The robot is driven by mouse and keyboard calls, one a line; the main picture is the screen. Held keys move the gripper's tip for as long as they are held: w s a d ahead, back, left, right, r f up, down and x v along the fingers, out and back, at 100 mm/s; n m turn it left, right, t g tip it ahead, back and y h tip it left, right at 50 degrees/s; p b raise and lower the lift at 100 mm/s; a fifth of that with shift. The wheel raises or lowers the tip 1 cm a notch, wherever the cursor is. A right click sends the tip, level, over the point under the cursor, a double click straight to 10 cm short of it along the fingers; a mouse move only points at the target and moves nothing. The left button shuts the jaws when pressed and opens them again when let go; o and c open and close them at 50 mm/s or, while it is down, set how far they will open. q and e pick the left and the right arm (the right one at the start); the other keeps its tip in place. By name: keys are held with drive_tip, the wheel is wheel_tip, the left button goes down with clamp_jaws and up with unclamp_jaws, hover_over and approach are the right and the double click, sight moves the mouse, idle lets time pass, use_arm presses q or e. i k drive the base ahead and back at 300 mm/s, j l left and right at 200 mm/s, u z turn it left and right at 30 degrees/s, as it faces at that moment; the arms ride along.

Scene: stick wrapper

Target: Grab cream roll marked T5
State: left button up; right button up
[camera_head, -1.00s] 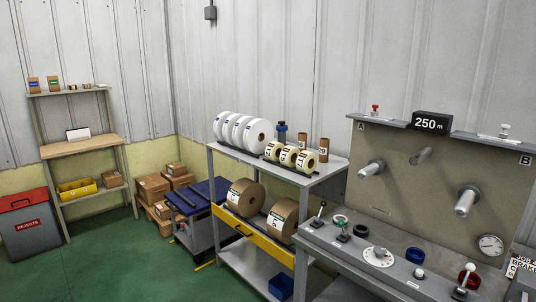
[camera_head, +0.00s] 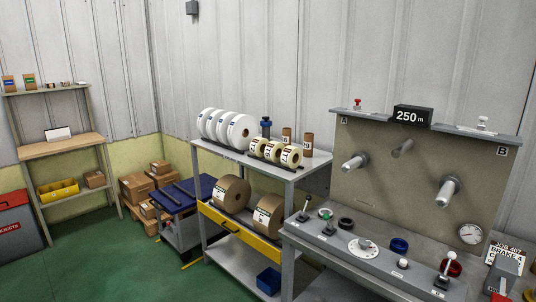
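Three cream rolls stand in a row at the front of the rack's top shelf: a left one (camera_head: 258,147), a middle one (camera_head: 273,151) and a right one (camera_head: 291,155). Each has a pale label on its face with dark print, too small to read, so I cannot tell which is T5. Neither of my grippers shows in the view.
Several white rolls (camera_head: 241,131) stand behind the cream ones. Two brown rolls (camera_head: 231,191) lie on the rack's lower shelf. A machine (camera_head: 412,195) with spindles stands to the right. A blue cart (camera_head: 178,195) and boxes (camera_head: 136,187) are left. Green floor (camera_head: 95,260) is open at front left.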

sight(273, 150)
drive_tip(key=i+j+z, duration=0.3)
drive_tip(key=i+j, duration=0.4)
drive_tip(key=i, duration=0.2)
drive_tip(key=i+j+z, duration=0.25)
drive_tip(key=i+j, duration=0.55)
drive_tip(key=j, duration=0.1)
